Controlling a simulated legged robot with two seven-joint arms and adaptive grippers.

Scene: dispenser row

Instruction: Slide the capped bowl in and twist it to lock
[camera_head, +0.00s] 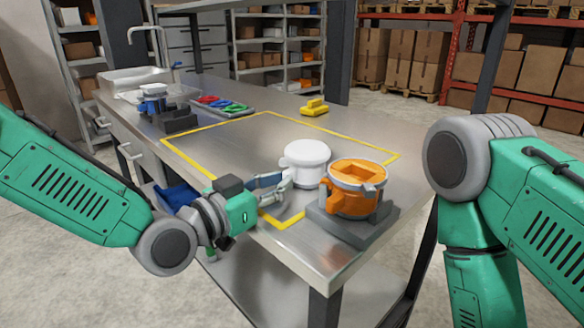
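A white round bowl with a cap (305,160) is upright over the worktop, just left of an orange round holder (354,186). The holder sits on a dark grey base (338,228) near the table's front right corner. My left gripper (283,186) reaches in from the left, with its fingers at the bowl's left side. The fingertips overlap the bowl's lower left edge, and I cannot tell whether they are closed on it. The bowl's lower right side meets the holder's outline in the picture. My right gripper is out of view; only the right arm shows.
Yellow tape (352,141) outlines an area of the steel table (240,145). A yellow block (314,107) lies at the back. A tray (231,113) with coloured parts and a blue-and-grey device (153,98) stand at the back left. The taped area's middle is clear.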

